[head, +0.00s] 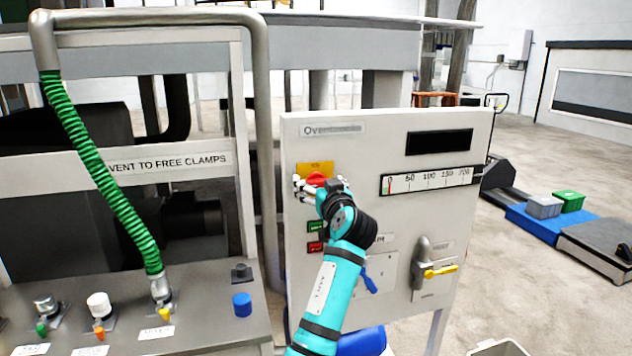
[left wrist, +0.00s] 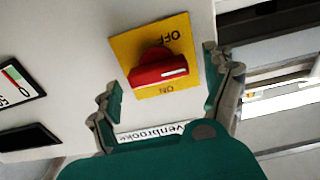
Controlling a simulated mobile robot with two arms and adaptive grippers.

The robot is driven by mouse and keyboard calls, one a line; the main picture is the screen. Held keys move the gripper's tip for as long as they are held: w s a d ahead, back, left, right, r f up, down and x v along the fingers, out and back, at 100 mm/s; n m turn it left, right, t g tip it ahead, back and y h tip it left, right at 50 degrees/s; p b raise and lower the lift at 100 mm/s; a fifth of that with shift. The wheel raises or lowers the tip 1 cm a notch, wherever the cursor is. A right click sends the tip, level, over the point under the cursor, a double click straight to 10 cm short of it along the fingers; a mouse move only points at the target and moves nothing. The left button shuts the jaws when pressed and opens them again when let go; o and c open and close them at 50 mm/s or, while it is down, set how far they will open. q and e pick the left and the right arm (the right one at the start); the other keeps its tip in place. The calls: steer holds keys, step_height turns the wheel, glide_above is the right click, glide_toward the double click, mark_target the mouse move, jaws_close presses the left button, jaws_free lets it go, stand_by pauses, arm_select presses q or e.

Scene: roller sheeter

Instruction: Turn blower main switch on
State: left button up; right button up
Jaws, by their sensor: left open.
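The red rotary switch (head: 317,180) sits on a yellow plate (head: 322,168) at the upper left of the white panel. In the left wrist view the switch (left wrist: 160,72) has a white line along its handle, and the yellow plate (left wrist: 128,48) reads OFF at the upper edge and ON at the lower edge, upside down. The handle lies roughly level, slightly tilted there. My left gripper (head: 308,187) is open in front of the switch, one finger to each side of it; I cannot tell if they touch it. My right gripper is not in view.
A grey pipe frame (head: 265,150) and a bench with a green hose (head: 105,185) stand to the left.

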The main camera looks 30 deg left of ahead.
arm_select(q)
steer(key=shift+d, duration=0.2)
steer(key=shift+c, duration=1)
steer(key=shift+a, duration=0.1)
steer(key=c, duration=1)
